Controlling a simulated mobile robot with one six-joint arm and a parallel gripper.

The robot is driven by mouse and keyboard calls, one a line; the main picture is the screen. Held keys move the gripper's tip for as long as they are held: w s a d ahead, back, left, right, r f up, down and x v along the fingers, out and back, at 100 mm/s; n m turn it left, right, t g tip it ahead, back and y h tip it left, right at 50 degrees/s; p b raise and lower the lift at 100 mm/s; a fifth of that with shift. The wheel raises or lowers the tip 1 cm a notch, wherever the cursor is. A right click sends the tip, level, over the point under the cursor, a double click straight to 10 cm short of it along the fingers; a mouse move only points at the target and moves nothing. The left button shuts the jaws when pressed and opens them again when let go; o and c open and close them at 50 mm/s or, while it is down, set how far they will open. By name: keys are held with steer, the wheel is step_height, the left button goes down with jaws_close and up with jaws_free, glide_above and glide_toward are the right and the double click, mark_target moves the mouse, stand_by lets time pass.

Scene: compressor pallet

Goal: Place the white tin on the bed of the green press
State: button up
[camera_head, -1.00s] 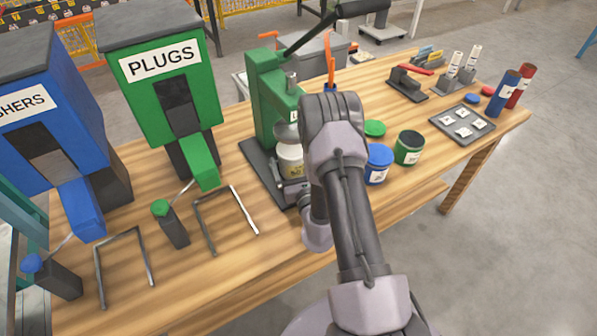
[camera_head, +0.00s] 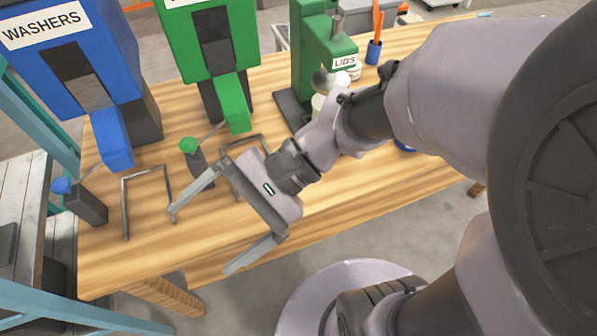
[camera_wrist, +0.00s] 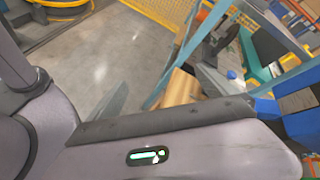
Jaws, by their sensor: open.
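The green press (camera_head: 308,50) stands toward the back of the wooden table, with a LIDS label on its head and a dark bed (camera_head: 290,108) at its foot. A pale tin (camera_head: 317,103), apparently the white tin, is on the bed beneath the press head, mostly hidden behind my arm. My gripper (camera_head: 202,243) is open and empty, apart from the tin, over the front of the table and left of the press. In the wrist view the tin and press do not show.
The green dispenser (camera_head: 208,40) and blue WASHERS dispenser (camera_head: 75,55) stand left of the press. Metal wire frames (camera_head: 147,185) and a green-knobbed lever (camera_head: 190,148) are near my gripper. A blue cup with orange sticks (camera_head: 374,50) stands behind. Bare tabletop shows at front left.

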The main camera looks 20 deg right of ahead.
steer(key=w+d+r+n+t+h, duration=0.1)
steer(key=d+n+t+h, duration=0.1)
steer(key=d+h, duration=0.3)
steer(key=w+d+r+n+t+h, duration=0.1)
steer(key=d+n+t+h, duration=0.1)
steer(key=d+t+h, duration=0.3)
steer(key=d, duration=0.4)
steer(key=shift+w+t, duration=0.3)
